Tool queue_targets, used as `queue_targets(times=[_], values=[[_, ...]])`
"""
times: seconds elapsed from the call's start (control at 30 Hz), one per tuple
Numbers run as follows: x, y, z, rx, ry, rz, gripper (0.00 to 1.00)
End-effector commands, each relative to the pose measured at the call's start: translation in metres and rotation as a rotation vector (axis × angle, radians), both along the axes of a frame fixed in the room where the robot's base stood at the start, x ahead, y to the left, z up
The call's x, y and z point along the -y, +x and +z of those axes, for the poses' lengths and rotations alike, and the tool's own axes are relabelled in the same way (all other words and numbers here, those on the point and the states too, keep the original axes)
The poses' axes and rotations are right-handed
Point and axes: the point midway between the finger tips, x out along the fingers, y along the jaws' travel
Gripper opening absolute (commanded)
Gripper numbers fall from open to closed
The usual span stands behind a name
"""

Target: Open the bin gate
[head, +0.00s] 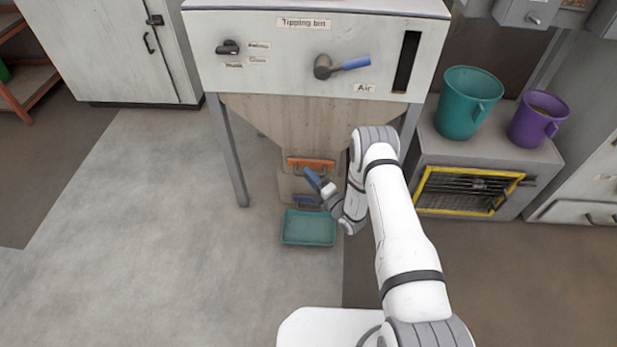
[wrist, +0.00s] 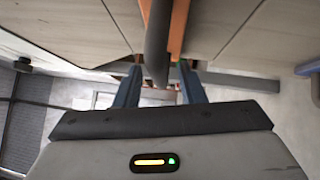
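The bin gate (head: 311,163) is an orange plate low on the tipping bin's hopper, with a grey bar handle. In the wrist view the orange plate (wrist: 178,30) shows behind the grey handle bar (wrist: 156,40). My gripper (head: 308,189) is at the front of the hopper outlet, just below the orange plate. In the wrist view its two blue fingers (wrist: 160,82) stand apart, with the handle bar's end between them and gaps on both sides. I cannot tell how deep the bar sits between the fingers. My wrist hides part of the outlet.
A teal tray (head: 309,228) lies on the floor below the outlet. The tipping bin panel (head: 290,60) has a blue-handled air lever (head: 345,67). Teal (head: 466,102) and purple (head: 538,119) jugs stand on a grey cabinet at right. The floor at left is clear.

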Motion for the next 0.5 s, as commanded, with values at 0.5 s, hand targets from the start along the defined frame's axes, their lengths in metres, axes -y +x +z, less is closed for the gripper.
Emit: queue_targets(times=[0.5], values=[[-0.0078,0.0085,0.0021,-0.001,-0.001,0.0,0.28]])
